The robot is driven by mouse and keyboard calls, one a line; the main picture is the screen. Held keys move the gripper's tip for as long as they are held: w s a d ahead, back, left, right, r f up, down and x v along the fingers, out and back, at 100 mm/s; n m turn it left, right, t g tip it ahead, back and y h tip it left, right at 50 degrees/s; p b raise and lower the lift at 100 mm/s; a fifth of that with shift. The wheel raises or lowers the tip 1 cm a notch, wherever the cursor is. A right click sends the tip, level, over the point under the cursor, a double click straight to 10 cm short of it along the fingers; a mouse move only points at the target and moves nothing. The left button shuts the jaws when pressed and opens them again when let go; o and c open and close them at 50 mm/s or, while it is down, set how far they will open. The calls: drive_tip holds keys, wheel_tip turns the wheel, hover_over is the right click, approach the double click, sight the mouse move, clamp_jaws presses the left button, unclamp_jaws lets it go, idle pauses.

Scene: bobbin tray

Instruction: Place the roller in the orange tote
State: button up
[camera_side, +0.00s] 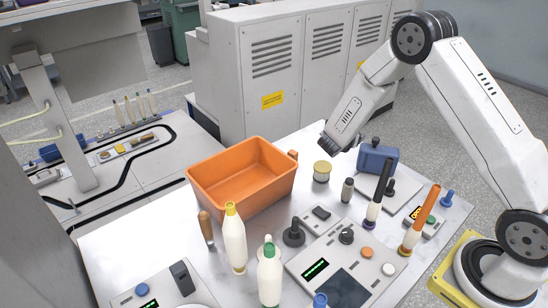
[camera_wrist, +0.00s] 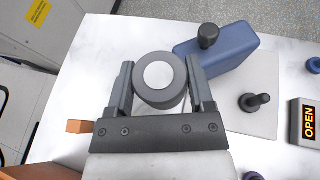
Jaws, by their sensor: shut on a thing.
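The roller (camera_wrist: 158,82), a dark grey cylinder with a white round face, sits between the two jaws of my gripper (camera_wrist: 160,88) in the wrist view. My gripper is shut on it. In the side view my gripper (camera_side: 331,142) is over the white table, right of the orange tote; there the roller cannot be told apart from the dark jaws. The orange tote (camera_side: 262,192) stands left of centre with its top open, and the part of its floor that shows is bare. Its edge also shows at the lower left of the wrist view (camera_wrist: 18,173).
A small brown block (camera_side: 292,155) stands by the tote's right end. A yellow-topped jar (camera_side: 322,172) and a blue box (camera_side: 377,160) stand near my gripper. Bottles (camera_side: 235,243) and a brown-handled tool (camera_side: 206,228) stand before the tote. A grey cabinet (camera_side: 290,75) is behind.

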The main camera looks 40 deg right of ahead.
drive_tip(key=a+r+n+t+y, duration=0.4)
drive_tip(key=a+r, duration=0.4)
drive_tip(key=a, duration=0.2)
drive_tip(key=s+a+r+n+t+y, duration=0.1)
drive_tip(key=a+r+n+t+y, duration=0.4)
drive_tip(key=a+r+n, duration=0.2)
drive_tip(key=a+r, duration=0.2)
drive_tip(key=a, duration=0.2)
drive_tip(key=shift+s, duration=0.2)
